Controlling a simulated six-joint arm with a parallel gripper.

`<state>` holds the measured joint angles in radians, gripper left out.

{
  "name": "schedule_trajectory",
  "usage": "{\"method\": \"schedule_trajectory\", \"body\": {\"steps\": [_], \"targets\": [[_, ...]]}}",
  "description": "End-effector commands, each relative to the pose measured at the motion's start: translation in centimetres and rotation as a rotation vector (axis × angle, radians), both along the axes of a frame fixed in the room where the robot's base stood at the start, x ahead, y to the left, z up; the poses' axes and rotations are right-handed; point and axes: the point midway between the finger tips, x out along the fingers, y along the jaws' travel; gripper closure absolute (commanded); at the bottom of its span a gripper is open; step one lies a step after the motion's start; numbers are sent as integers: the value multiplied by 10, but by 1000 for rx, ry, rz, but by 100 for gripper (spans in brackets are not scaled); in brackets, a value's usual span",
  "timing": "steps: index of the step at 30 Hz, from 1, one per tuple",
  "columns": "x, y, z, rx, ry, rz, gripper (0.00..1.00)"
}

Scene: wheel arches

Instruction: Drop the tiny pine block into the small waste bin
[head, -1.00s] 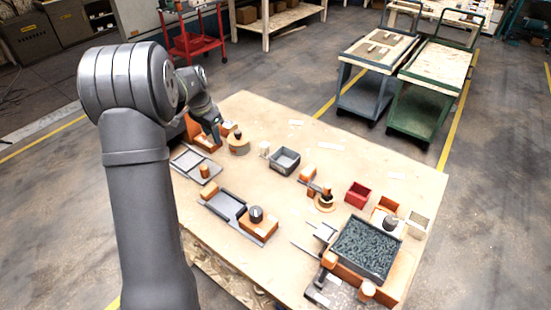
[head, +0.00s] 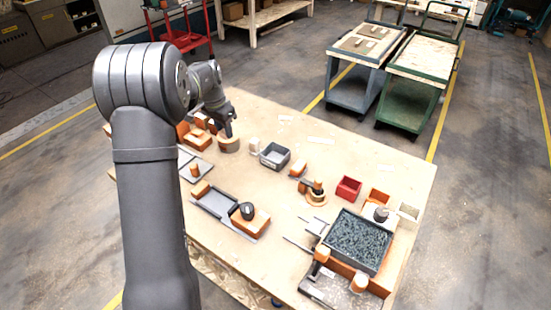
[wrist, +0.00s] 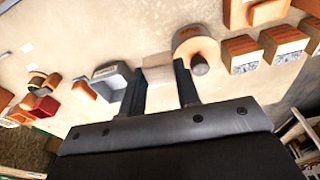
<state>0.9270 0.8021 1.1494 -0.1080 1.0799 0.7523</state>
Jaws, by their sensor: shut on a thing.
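My gripper (wrist: 160,72) is shut on a small pale block, the pine block (wrist: 159,76), seen between its two fingertips in the wrist view. In the head view my gripper (head: 228,133) is in front of a round wooden piece, and the block cannot be made out there. Several open boxes stand on the table: a grey bin (head: 275,155) just right of my gripper, a smaller red box (head: 348,188) farther right, and a pale box (head: 408,213) at the right edge. I cannot tell for sure which is the waste bin. The grey bin also shows left of my fingers in the wrist view (wrist: 108,76).
The round wooden piece (head: 229,146) with a dark knob (wrist: 200,66) is close beside my gripper. A large tray of dark bits (head: 335,214) is at the front right.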

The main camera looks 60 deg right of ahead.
Motion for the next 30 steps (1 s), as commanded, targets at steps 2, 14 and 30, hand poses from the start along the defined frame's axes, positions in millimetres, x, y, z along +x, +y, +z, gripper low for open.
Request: {"method": "schedule_trajectory", "body": {"steps": [2, 14, 30], "targets": [[-29, -28, -3, 0, 1, -9, 91], [-131, -103, -9, -2, 0, -1, 91], [-138, -108, -56, -2, 0, 1, 91]]}}
